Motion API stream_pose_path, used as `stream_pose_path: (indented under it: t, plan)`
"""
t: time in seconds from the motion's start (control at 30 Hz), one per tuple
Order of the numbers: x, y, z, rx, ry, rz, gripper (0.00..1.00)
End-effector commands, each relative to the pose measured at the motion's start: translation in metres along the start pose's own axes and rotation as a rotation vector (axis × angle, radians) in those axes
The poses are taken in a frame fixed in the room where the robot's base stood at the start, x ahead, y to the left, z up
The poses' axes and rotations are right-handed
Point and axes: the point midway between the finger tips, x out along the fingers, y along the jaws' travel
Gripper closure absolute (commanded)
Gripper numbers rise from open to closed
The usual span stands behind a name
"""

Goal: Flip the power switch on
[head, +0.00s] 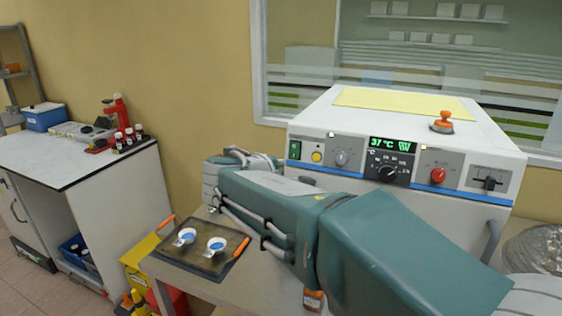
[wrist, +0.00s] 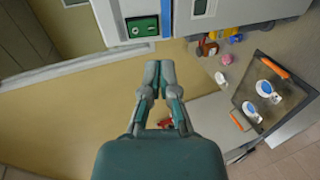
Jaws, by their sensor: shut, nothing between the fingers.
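The power switch (head: 294,150) is a green rocker at the left end of the white machine's front panel in the head view. It also shows in the wrist view as a green block in a dark frame (wrist: 142,27) near the top. I cannot tell its on or off position. My gripper (wrist: 159,66) is shut and empty in the wrist view. Its tips appear below the switch and a little to its right in that view, apart from it. In the head view my arm hides the fingertips.
A dark tray (head: 203,258) with two white cups lies on the bench below. A side counter (head: 60,158) with bottles stands left. The wall is close by.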

Motion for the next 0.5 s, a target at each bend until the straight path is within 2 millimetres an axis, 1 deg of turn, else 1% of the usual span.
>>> stream_pose_path:
  t: [0.03,0.1,0.2,0.33,0.5]
  plan:
    - [-0.01,-0.003,-0.003,-0.002,0.005,0.0,1.0]
    - [-0.022,-0.006,-0.003,-0.003,0.005,0.001,1.0]
    - [-0.035,-0.009,-0.003,-0.002,0.003,0.0,1.0]
    - [-0.044,-0.012,-0.003,-0.002,0.002,0.0,1.0]
    - [-0.044,-0.011,-0.001,0.0,0.001,0.0,1.0]
